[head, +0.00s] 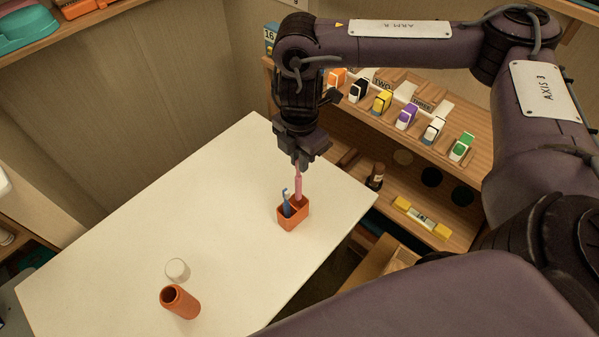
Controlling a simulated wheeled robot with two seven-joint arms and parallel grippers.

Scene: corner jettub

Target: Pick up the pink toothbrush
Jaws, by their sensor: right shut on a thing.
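The pink toothbrush (298,188) stands upright, its lower end in an orange holder (293,219) on the white table. My right gripper (299,160) points down from above and is shut on the upper part of the pink toothbrush. The brush's head is hidden by the gripper. A blue toothbrush (287,204) stands in the same holder, just left of the pink one, apart from the gripper. My left gripper is not in view.
The middle of the white table (190,205) is clear. A wooden shelf (470,165) with several coloured items stands close behind, right of the table.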

